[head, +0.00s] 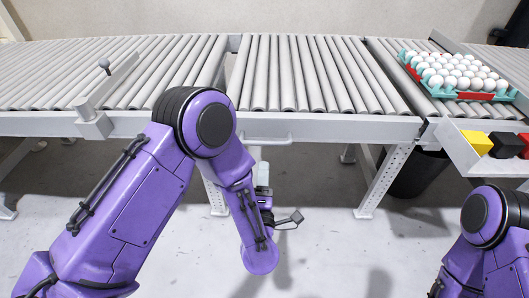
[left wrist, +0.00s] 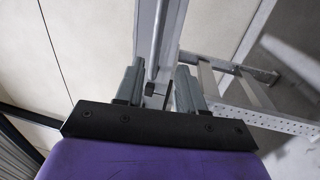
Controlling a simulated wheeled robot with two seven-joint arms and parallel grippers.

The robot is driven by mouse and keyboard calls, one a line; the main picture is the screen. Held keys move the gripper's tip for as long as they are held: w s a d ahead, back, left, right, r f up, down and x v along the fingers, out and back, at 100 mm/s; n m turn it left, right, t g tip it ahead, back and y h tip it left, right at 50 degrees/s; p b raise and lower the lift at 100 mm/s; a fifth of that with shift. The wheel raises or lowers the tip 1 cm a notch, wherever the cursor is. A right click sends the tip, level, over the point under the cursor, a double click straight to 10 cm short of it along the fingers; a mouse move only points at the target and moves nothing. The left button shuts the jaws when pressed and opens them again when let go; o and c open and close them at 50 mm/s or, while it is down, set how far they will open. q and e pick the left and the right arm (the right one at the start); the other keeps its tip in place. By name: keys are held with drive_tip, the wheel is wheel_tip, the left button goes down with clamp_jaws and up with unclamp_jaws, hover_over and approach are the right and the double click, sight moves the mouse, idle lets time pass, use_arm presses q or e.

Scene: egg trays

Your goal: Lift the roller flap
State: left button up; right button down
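The roller flap (head: 318,75) is the middle conveyor section in the head view, lying flat and level with the sections on both sides. A grey bar handle (head: 267,141) sticks out from its front rail. My left gripper (head: 263,172) is below the flap's front edge, under the handle, fingers pointing up and partly hidden by my forearm. In the left wrist view my left gripper (left wrist: 158,88) has its two grey fingers apart, with a grey rail (left wrist: 160,35) beyond the gap. I cannot tell whether it touches the handle. My right gripper is out of view.
A teal and red tray (head: 436,88) of white eggs sits on the right conveyor. Yellow (head: 477,142), black (head: 506,145) and red blocks stand on a ledge at right. A support leg (head: 385,180) and a dark bin (head: 418,174) are under the conveyor.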

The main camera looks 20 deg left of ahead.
sight(264, 141)
use_arm(q)
drive_tip(key=p+x, duration=0.1)
drive_tip(key=x, duration=0.9)
drive_tip(key=shift+w+a+r, duration=0.15)
drive_tip(key=shift+a+r, duration=0.05)
drive_tip(key=shift+r, duration=0.05)
clamp_jaws()
